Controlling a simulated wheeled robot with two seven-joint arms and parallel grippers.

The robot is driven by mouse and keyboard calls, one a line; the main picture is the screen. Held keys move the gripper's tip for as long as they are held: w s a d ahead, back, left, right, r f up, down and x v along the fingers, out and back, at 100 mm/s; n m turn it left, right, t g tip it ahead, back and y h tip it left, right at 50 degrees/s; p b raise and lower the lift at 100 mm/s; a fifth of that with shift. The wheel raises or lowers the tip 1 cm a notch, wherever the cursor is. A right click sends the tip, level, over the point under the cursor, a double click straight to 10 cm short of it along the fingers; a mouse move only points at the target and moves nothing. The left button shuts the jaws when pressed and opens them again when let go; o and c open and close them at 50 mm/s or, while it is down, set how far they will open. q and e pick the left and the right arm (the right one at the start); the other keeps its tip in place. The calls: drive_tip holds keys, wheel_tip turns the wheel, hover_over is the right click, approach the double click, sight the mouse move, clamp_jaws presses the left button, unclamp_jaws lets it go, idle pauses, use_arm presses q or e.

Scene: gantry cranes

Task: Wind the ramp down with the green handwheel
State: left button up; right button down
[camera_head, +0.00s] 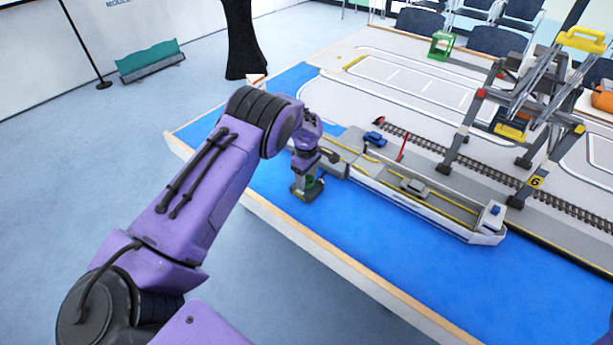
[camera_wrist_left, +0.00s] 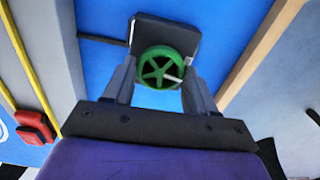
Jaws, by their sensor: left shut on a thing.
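The green handwheel (camera_wrist_left: 160,67) is a spoked wheel on a dark block (camera_wrist_left: 188,35) in the left wrist view. My left gripper (camera_wrist_left: 158,74) has its two fingers on either side of the wheel and is shut on it. In the head view my left gripper (camera_head: 308,181) points down at the near edge of the blue area and mostly hides the wheel. The ferry (camera_head: 432,200), a long grey boat with a small grey car on its deck, lies to the right of it. The ramp is hard to make out near the ferry's left end. My right gripper is not in view.
A blue car (camera_head: 374,138) stands behind the ferry near a red barrier pole (camera_head: 402,147). A gantry crane (camera_head: 510,125) straddles the rails (camera_head: 480,163) at the right. The blue surface (camera_head: 370,260) in front of the ferry is clear.

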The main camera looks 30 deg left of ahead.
sight(307, 179)
use_arm(q)
drive_tip(key=shift+n, duration=0.8)
drive_tip(key=o, duration=1.1)
drive_tip(key=shift+c, duration=0.2)
wheel_tip(307, 179, up, 10)
drive_tip(key=b, duration=0.2)
drive_tip(key=shift+r, duration=0.25)
